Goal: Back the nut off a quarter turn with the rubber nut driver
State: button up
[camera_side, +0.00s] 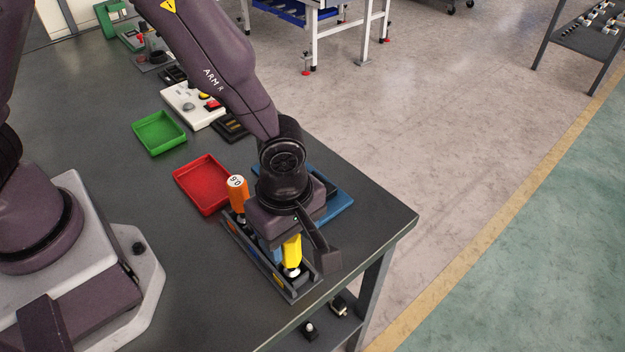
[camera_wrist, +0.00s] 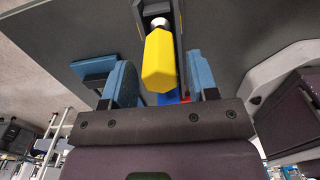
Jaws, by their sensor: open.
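Upright drivers stand in a dark rack (camera_side: 283,287) near the table's front edge. One has an orange handle (camera_side: 238,192) with a marked white top; another has a yellow six-sided handle (camera_side: 292,250). I cannot tell which one is the rubber nut driver. My gripper (camera_side: 280,245) is low over the rack, pointing down. In the wrist view its two blue pads stand apart, with the yellow handle (camera_wrist: 159,62) showing between them and a visible gap on each side. A blue plate (camera_side: 340,201) with a dark block lies behind my gripper, partly hidden. I cannot make out the nut.
A red tray (camera_side: 203,184) lies left of the rack and a green tray (camera_side: 159,132) farther back. A white box with buttons (camera_side: 190,103) and a small dark tray (camera_side: 231,128) are beyond. The table's right edge is close to the blue plate. The right front corner is bare.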

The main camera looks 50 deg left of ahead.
grip_shut()
jog(key=shift+r, duration=3.3)
